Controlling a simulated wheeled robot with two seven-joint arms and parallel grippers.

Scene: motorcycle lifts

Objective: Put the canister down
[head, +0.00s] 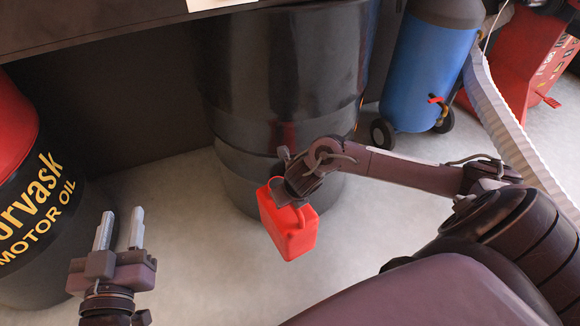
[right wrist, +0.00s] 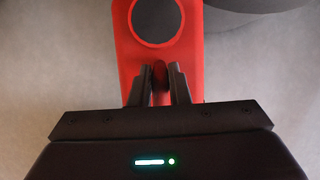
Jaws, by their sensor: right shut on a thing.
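The canister (head: 290,232) is red with a top handle, in the middle of the head view, slightly tilted. My right gripper (head: 292,190) is at its top, shut on the handle. In the right wrist view the canister (right wrist: 188,62) shows from above with a round black cap, and the fingers of my right gripper (right wrist: 160,88) close on its red handle. I cannot tell for sure whether the canister's base touches the floor. My left gripper (head: 121,230) is at the lower left, open and empty, its two fingers pointing up and apart.
A large black drum (head: 285,90) stands right behind the canister. A red and black motor oil drum (head: 30,200) is at the left. A blue gas cylinder (head: 430,70) on wheels stands at the upper right. A dark tabletop edge (head: 100,25) crosses the upper left. Pale floor (head: 215,265) is clear between.

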